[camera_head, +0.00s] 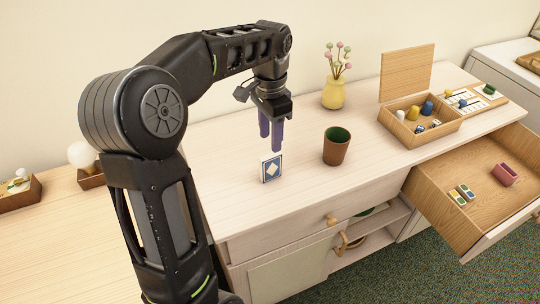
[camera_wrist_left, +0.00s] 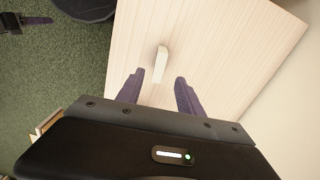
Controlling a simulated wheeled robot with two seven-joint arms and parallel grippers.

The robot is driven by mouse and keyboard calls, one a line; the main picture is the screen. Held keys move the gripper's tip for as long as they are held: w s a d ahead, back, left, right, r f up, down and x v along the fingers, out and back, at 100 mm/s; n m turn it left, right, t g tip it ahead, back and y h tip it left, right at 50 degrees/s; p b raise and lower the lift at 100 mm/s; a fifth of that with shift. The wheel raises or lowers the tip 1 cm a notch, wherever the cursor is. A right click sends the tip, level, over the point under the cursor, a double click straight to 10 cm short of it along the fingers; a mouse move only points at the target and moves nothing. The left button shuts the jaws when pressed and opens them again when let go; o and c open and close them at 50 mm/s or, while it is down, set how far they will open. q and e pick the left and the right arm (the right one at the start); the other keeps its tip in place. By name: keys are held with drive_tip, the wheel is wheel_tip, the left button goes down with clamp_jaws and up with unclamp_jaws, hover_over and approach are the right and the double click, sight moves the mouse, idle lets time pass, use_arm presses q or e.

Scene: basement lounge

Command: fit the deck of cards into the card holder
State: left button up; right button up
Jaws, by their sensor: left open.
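The deck of cards (camera_head: 271,168), blue and white with a diamond on its face, stands upright near the left end of the wooden cabinet top. My left gripper (camera_head: 271,143) is above it, pointing down, open and empty. In the left wrist view the deck (camera_wrist_left: 161,61) shows as a narrow pale block, just ahead of and between the open fingers (camera_wrist_left: 160,77). A small pinkish-red holder (camera_head: 506,174), which looks like the card holder, lies in the open drawer at the right.
A brown cup (camera_head: 336,147) stands right of the deck, with a yellow vase (camera_head: 333,93) behind. An open wooden box (camera_head: 429,135) with game pieces sits farther right. The pulled-out drawer (camera_head: 439,206) also holds small coloured blocks (camera_head: 461,194). The cabinet top around the deck is clear.

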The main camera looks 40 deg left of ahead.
sight(271, 155)
use_arm(q)
drive_tip(key=shift+s+d+r, duration=0.15)
drive_tip(key=shift+s+d, duration=0.05)
drive_tip(key=shift+f, duration=1.35)
drive_tip(key=shift+w+a+f+p, duration=0.15)
drive_tip(key=shift+f+p, duration=0.25)
drive_tip(key=shift+f, duration=2.2)
clamp_jaws()
